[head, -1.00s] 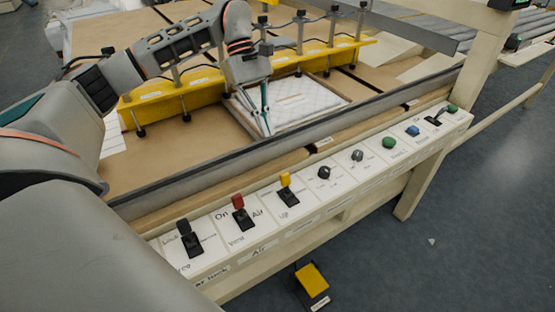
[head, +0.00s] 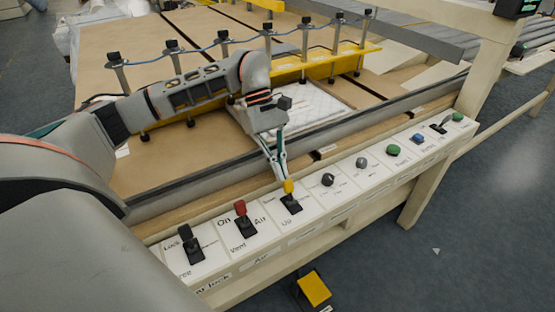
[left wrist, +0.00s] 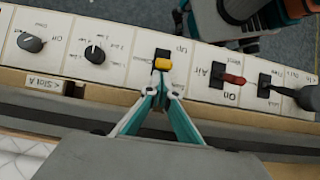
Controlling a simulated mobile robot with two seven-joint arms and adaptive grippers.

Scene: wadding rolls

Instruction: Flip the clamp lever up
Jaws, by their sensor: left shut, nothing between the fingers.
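The lever with the yellow knob (head: 289,186) stands in a black slot on the white control panel (head: 325,200); a label beside it reads "Up". In the left wrist view the yellow knob (left wrist: 162,64) is right at the fingertips. My left gripper (head: 284,178) is shut and empty, its tips at the table side of the knob. In the left wrist view my left gripper (left wrist: 160,89) has its teal fingers converging just below the knob; whether they touch it I cannot tell.
A red lever (head: 240,207) and a black lever (head: 185,232) stand left of the yellow one. Dark knobs (head: 328,180) and a green button (head: 393,150) are to the right. A grey rail (head: 345,128) runs behind the panel. A yellow clamp bar (head: 350,54) crosses the table.

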